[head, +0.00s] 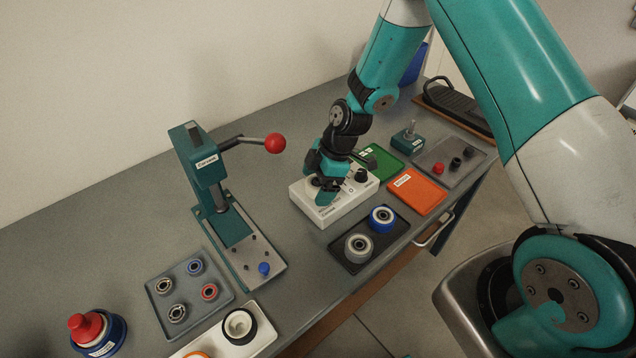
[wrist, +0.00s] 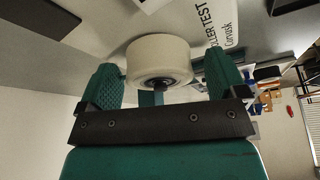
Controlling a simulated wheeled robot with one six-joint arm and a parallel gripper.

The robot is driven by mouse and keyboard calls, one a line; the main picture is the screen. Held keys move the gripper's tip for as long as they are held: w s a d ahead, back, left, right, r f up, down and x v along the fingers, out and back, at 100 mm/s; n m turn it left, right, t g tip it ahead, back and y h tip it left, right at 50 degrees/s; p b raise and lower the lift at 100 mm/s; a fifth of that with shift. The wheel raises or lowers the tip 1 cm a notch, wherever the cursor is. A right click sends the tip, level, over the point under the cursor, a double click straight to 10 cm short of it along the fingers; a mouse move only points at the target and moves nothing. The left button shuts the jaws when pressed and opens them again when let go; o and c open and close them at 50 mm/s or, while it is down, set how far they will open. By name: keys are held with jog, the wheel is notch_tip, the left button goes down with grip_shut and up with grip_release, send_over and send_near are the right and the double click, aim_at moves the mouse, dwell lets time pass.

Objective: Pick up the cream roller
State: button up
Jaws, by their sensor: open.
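The cream roller (wrist: 158,60) is a pale wheel with a dark hub. In the wrist view it sits between the two teal fingers of my gripper (wrist: 163,72), with a narrow gap showing at the sides. My gripper is open. The box's printed label also shows in the wrist view (wrist: 218,28).
A black tray (head: 336,240) with a grey and a blue wheel lies in front of the box. An orange mat (head: 417,191) and a green mat (head: 378,160) lie to the right. A press (head: 207,160) with a red-knobbed lever stands left. Bare bench lies behind the box.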

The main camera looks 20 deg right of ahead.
jog(key=c, duration=1.1)
jog(key=shift+c, duration=0.2)
jog(key=shift+r, duration=0.1)
